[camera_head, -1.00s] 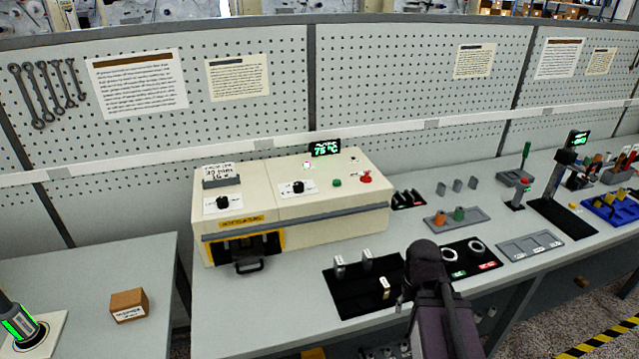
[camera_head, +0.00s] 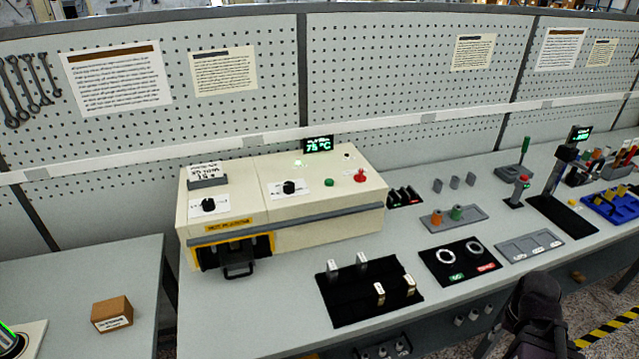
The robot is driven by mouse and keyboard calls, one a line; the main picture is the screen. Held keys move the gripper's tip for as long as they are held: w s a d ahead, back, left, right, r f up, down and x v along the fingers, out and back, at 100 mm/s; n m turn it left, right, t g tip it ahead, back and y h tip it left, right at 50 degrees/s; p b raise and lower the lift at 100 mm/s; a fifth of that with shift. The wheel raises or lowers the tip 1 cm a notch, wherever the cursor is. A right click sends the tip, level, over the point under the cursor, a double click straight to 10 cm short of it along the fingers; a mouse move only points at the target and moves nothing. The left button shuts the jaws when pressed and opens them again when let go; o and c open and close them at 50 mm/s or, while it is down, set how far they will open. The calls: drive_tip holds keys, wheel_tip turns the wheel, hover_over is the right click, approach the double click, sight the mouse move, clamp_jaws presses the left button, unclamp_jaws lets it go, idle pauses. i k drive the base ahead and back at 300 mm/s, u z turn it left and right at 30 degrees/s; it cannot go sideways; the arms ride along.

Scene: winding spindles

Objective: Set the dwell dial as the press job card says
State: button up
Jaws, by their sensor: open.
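A cream press (camera_head: 330,222) stands on the bench. It has two black dials: a left dial (camera_head: 208,205) on a white plate and a right dial (camera_head: 289,187) on another. Their labels are too small to read, so I cannot tell which is the dwell dial. A small white card (camera_head: 204,173) with handwriting stands in a dark holder on the press's top left; I cannot read it surely. A display (camera_head: 318,145) behind the press reads 75 °C in green. A dark part of my arm shows at the bottom right, clear of the press. My gripper's fingers are not visible.
A green button (camera_head: 329,182) and a red button (camera_head: 360,176) sit right of the dials. A black mat (camera_head: 345,312) with several upright pieces lies in front. Pegboard (camera_head: 400,80) stands behind.

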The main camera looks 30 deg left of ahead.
sight(289, 186)
drive_tip(key=z, duration=1.25)
drive_tip(key=k, duration=0.9)
drive_tip(key=z, duration=0.55)
drive_tip(key=k, duration=0.4)
drive_tip(key=u, duration=2.1)
